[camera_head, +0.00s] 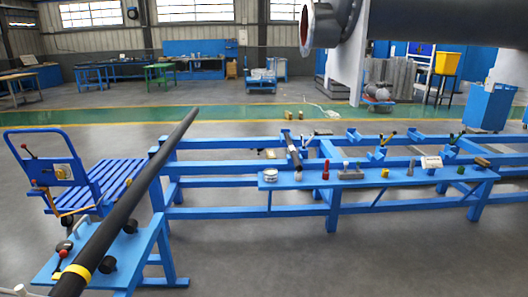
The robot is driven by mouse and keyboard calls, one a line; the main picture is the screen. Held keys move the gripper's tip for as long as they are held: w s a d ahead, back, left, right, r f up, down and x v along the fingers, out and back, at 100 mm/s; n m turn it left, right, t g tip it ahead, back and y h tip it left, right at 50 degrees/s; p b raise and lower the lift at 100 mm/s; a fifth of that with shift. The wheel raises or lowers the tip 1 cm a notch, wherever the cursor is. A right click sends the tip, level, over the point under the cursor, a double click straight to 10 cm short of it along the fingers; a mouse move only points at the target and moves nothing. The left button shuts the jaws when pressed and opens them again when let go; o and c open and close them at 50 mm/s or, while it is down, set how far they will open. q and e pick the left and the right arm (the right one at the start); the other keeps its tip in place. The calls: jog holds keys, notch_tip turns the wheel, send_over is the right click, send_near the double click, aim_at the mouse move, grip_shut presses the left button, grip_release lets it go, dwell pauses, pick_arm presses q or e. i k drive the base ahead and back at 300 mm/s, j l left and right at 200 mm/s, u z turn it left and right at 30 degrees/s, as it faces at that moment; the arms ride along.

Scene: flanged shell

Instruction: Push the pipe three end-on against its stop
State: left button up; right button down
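A shorter dark pipe piece (293,154) lies on that frame. No number shows on either pipe, so I cannot tell which is pipe three. I cannot make out its stop. Neither of my grippers is in view.
A blue slatted cart (115,180) stands at left. A large dark flanged shell (440,22) hangs at upper right. The grey floor in front is clear.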

aim_at(299, 167)
jog(key=i+u, duration=0.1)
jog(key=i, duration=1.6)
